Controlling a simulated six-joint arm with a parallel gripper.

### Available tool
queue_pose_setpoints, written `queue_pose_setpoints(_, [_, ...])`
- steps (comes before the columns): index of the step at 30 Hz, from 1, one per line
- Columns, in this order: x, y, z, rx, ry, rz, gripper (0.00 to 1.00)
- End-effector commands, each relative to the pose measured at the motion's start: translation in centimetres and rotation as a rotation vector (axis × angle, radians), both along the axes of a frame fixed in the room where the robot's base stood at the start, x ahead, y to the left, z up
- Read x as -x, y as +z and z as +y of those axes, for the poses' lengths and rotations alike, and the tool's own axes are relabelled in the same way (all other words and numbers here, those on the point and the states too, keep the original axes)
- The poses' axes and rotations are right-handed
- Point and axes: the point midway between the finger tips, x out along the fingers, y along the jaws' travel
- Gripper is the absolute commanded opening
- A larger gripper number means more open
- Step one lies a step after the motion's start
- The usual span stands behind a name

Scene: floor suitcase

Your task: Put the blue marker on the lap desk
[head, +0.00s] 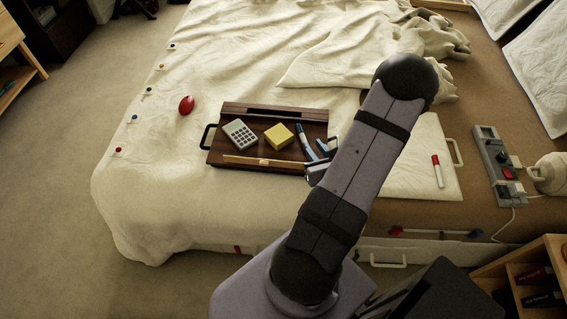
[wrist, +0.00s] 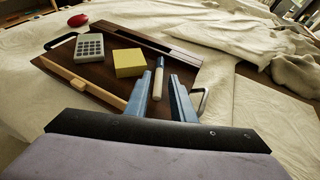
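The lap desk (head: 216,152) is a dark brown board with a black side handle and a light wooden front ledge, lying on the bed; it also shows in the wrist view (wrist: 110,98). The blue marker (wrist: 159,66) has a blue end and a white barrel. It is over the right part of the lap desk, right of the yellow block. My gripper (wrist: 162,82) has its two blue-grey fingers apart, one on each side of the marker. I see no clear contact with either finger. The head view shows the fingers low over the desk's right end, partly behind my arm.
A calculator (head: 240,134) and a yellow block (head: 278,136) sit on the lap desk. A red oval object (head: 186,105) lies left of it. A red-and-white marker (head: 437,171) lies on a pale panel at right. A power strip (head: 496,165) is farther right. Rumpled bedding lies behind.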

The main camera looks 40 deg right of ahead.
Motion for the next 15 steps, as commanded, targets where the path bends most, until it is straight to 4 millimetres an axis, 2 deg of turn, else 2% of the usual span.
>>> queue_pose_setpoints(2, [-0.5, 0.2, 0.4, 0.003, 0.023, -0.002, 0.22])
queue_pose_setpoints(5, [-2.0, 0.9, 2.1, 0.014, 0.109, -0.007, 0.22])
queue_pose_setpoints(8, [-4.4, 2.3, 5.8, 0.037, 0.28, -0.014, 0.22])
queue_pose_setpoints(11, [-6.9, 3.9, 11.6, 0.076, 0.536, -0.014, 0.22])
queue_pose_setpoints(12, [-7.5, 4.5, 14.4, 0.099, 0.656, -0.011, 0.22])
queue_pose_setpoints(14, [-7.9, 5.3, 18.8, 0.141, 0.851, -0.001, 0.22])
queue_pose_setpoints(15, [-7.6, 5.7, 21.7, 0.172, 0.985, 0.01, 0.22])
